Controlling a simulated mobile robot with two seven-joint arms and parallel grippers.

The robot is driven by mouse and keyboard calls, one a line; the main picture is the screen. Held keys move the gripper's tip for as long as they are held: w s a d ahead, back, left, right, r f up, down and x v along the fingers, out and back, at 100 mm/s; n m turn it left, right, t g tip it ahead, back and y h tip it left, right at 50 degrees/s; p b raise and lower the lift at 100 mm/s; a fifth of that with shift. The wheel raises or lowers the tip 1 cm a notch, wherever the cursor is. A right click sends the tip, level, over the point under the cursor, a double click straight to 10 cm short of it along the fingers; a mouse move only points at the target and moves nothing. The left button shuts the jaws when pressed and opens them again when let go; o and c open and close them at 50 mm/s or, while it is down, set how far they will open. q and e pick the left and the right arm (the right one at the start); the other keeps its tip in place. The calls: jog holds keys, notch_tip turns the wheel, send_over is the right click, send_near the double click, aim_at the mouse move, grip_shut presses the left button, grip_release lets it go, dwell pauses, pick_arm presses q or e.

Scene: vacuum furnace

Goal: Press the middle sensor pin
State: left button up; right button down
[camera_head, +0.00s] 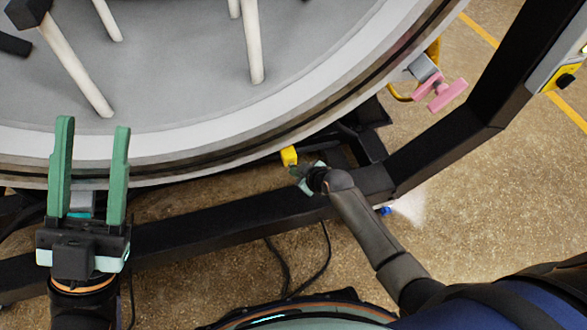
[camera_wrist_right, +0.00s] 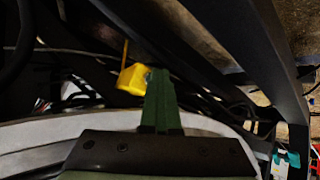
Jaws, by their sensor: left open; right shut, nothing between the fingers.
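A small yellow block (camera_head: 289,156) sits just under the rim of the big round furnace part. It shows larger in the right wrist view (camera_wrist_right: 131,80), with a small grey piece on its right side. I cannot tell for certain whether this is the middle sensor pin. My right gripper (camera_head: 301,172) is shut and empty, close beside the block, mostly hidden by its own wrist in the head view. In the right wrist view its green fingers (camera_wrist_right: 158,78) end right beside the block; contact cannot be told. My left gripper (camera_head: 93,124) is open and empty at the left.
The round grey furnace part (camera_head: 190,60) with white rods fills the top. A black frame beam (camera_head: 215,221) runs below it. A pink-handled clamp (camera_head: 440,92) is at the right. Dark cables hang below the beam. The floor at right is clear.

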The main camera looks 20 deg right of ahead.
jog(key=shift+w+r, duration=0.2)
jog(key=shift+r, duration=0.15)
jog(key=shift+s+f+p, duration=0.1)
jog(key=shift+s+p, duration=0.85)
jog(key=shift+s, duration=0.15)
jog(key=s+p, duration=0.3)
jog(key=s, duration=0.3)
jog(key=shift+d+p, duration=0.15)
jog(key=shift+p, duration=0.25)
jog(key=shift+s+f, duration=0.1)
